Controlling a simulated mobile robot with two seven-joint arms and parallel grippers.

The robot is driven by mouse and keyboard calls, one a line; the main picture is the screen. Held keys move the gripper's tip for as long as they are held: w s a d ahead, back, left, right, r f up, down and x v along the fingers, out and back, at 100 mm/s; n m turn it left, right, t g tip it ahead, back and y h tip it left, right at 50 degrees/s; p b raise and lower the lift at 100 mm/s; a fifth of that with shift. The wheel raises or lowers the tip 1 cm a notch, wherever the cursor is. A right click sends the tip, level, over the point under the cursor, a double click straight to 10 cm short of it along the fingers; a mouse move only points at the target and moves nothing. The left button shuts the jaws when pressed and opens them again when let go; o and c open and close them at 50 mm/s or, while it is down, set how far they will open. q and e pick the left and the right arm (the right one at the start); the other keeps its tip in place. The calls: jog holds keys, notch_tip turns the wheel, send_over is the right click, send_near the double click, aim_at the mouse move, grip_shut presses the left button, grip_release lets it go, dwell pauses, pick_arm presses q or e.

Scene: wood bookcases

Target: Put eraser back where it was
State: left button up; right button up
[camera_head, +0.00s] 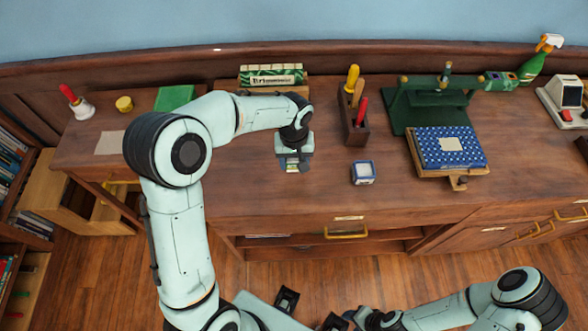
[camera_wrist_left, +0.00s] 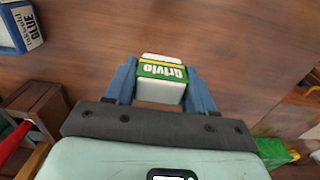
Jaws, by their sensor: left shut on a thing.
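The eraser (camera_wrist_left: 162,78), a white block with a green and yellow printed sleeve, is between the two blue fingers of my left gripper (camera_wrist_left: 162,88) in the left wrist view. The fingers are shut on its sides. In the head view the left gripper (camera_head: 293,166) points down over the desk's middle, with the eraser (camera_head: 292,168) showing small at its tip. I cannot tell whether the eraser touches the wood. My right arm lies low at the lower right of the head view; whether its gripper is open or shut is unclear.
A blue-and-white glue box (camera_head: 363,173) stands right of the left gripper. Behind it is a wooden tool holder (camera_head: 355,130). A green-labelled box (camera_head: 272,78) stands at the back. A blue patterned book (camera_head: 450,147) lies at right. Bare desk (camera_head: 240,185) lies left of the gripper.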

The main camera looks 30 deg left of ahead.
aim_at(294, 176)
pick_arm(q)
jog(key=shift+f, duration=2.3)
jog(key=shift+f, duration=0.15)
jog(key=o, duration=1)
